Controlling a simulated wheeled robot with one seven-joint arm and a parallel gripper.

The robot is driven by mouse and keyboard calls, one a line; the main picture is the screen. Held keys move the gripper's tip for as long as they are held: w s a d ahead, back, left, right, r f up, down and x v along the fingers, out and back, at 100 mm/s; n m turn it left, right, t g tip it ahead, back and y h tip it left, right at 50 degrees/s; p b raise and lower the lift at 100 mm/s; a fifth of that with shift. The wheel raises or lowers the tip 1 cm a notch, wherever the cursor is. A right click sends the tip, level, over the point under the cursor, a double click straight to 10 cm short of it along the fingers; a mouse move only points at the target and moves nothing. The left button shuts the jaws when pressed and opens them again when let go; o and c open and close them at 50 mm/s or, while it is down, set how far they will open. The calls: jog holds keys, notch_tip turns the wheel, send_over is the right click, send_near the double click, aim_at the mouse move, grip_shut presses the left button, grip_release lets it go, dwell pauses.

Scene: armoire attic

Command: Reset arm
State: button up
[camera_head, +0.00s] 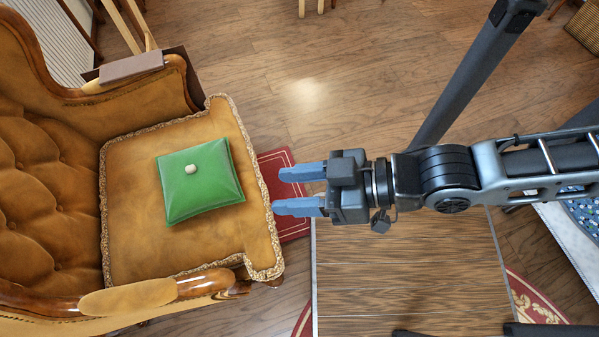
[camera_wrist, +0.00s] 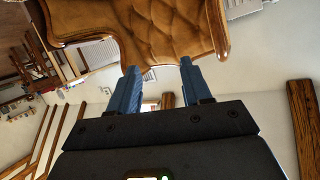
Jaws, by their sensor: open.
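My gripper (camera_head: 276,191) has two blue fingers that stand apart with nothing between them. In the head view it points left, at the front edge of the armchair seat. A green cushion (camera_head: 188,200) lies on the seat of the tan tufted armchair (camera_head: 130,245), with a small pale round thing (camera_head: 190,169) on top of it. The gripper is to the right of the cushion and apart from it. In the wrist view the fingers (camera_wrist: 157,85) point toward the armchair (camera_wrist: 170,30), which appears upside down.
A wooden table top (camera_head: 410,270) lies below my arm. A red book or mat (camera_head: 285,163) lies between chair and table. The wooden floor (camera_head: 270,60) is clear at the upper middle. A brown block (camera_head: 131,67) rests on the chair's far arm.

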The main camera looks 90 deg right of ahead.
jog(key=r+n, duration=0.2)
jog(key=r, duration=0.1)
jog(key=a+r+t+y, duration=0.1)
jog(key=shift+s+a+r+n, duration=0.1)
jog(key=shift+s+r+n, duration=0.25)
jog(key=shift+r+n, duration=0.05)
jog(key=shift+r+p, duration=1)
jog(key=shift+p, duration=0.05)
